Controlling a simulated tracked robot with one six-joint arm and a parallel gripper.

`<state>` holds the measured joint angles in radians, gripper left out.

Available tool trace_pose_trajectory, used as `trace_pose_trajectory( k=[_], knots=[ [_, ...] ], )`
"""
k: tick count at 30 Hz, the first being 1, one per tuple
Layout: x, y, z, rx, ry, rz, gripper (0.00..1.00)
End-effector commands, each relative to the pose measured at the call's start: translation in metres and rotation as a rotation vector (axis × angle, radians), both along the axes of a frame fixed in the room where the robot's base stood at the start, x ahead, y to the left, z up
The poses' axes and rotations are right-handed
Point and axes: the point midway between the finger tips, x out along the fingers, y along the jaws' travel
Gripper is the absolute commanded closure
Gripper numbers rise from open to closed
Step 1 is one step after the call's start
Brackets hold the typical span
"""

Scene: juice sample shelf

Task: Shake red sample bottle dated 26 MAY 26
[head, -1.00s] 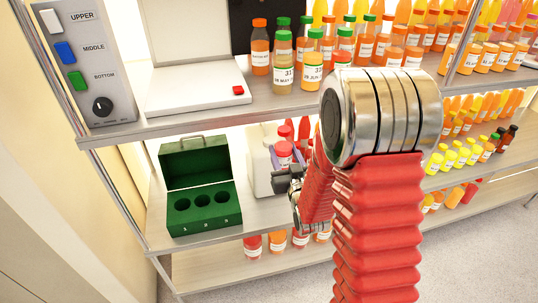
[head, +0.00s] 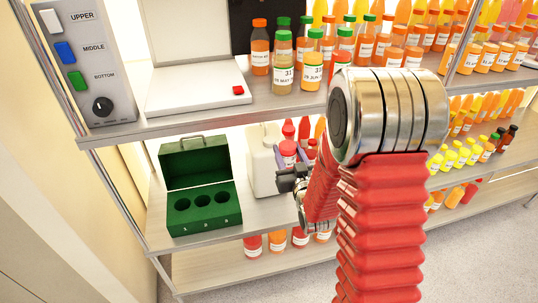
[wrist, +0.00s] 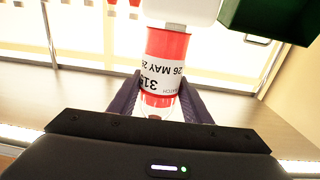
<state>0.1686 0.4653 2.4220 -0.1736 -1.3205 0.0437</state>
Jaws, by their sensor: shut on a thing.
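The red sample bottle (wrist: 166,62) has a white label reading 26 MAY 26, upside down in the wrist view. My gripper (wrist: 160,92) is shut on it, with a purple finger on each side of the bottle. The end of the bottle nearest the gripper body is clear above the red, and the cap is hidden or unclear. In the head view my gripper (head: 291,166) is at the middle shelf, right of the white jug. The held bottle (head: 288,150) shows there only in part.
A green box (head: 203,207) with an open lid and round holes stands on the middle shelf, left of the white jug (head: 263,160). Other red bottles stand close behind my gripper. The upper shelf (head: 200,125) is overhead, with a control panel (head: 88,60) at its left.

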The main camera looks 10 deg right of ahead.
Motion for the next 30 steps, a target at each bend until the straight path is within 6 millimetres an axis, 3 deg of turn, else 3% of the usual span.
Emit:
trace_pose_trajectory(
  k=[3,6,24,30],
  knots=[
    [0.0,-0.014,0.0,-0.001,-0.001,-0.003,0.86],
    [0.0,-0.012,0.0,-0.001,-0.001,0.001,0.86],
    [-0.002,0.059,0.001,0.0,-0.001,0.003,0.86],
    [-0.001,0.05,0.001,0.0,-0.002,-0.004,0.86]
  ],
)
